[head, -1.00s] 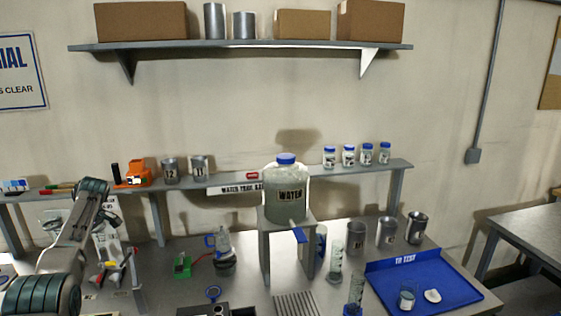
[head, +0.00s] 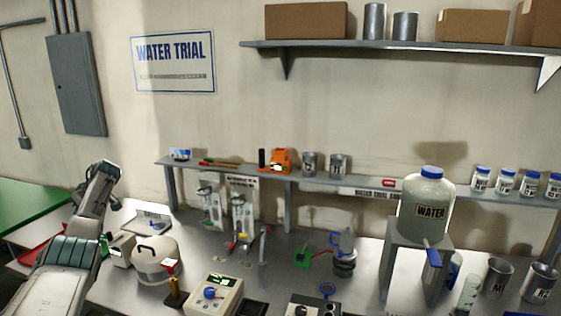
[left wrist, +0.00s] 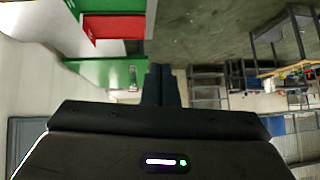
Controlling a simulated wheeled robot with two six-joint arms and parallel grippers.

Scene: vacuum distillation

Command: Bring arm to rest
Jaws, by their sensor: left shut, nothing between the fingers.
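My left arm (head: 68,255) rises from the lower left corner in the head view, with its bent upper joint near the wall side of the bench. My left gripper (left wrist: 161,85) shows in the left wrist view as two dark fingers closed together. Nothing is held between them, and they touch nothing that I can see. Behind them are a green surface, a red tray and open floor. I cannot make out the gripper's fingers in the head view. My right arm and gripper are in neither view.
The bench carries a round white pot (head: 157,262), a cream device with a blue knob (head: 213,295), and a water jar (head: 427,206) on a stand. A narrow shelf (head: 370,191) runs behind. A green table (head: 35,207) stands left. The left wrist view shows open floor (left wrist: 215,40).

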